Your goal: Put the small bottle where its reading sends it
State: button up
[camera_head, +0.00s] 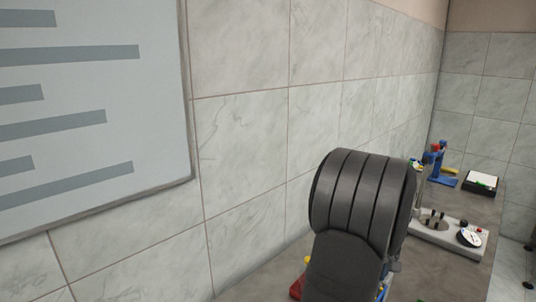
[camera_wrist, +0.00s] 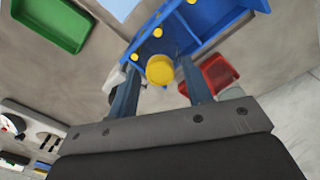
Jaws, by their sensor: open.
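My gripper (camera_wrist: 160,70) is open in the wrist view, its two dark fingers apart. A round yellow piece (camera_wrist: 160,69) shows between the fingertips; it could be a cap, and I cannot tell whether it is loose or part of the blue fixture (camera_wrist: 215,22) beyond. I cannot make out the small bottle for certain in either view. A white instrument with a round dial (camera_head: 470,237) stands on the counter in the head view; its reading is too small to tell. My gripper is hidden behind my dark arm link in the head view.
In the wrist view, a green tray (camera_wrist: 45,25) lies upper left and a red tray (camera_wrist: 215,75) right of the fingers. In the head view, a blue stand (camera_head: 438,166) and a black tray (camera_head: 470,187) with white inside stand at the far end. A tiled wall (camera_head: 240,150) borders the counter.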

jog(key=c, duration=0.8)
jog(key=shift+r, duration=0.1)
jog(key=shift+w+a+r, duration=0.1)
jog(key=shift+w+r, duration=0.05)
jog(key=shift+r, duration=0.15)
jog(key=shift+r, duration=6.35)
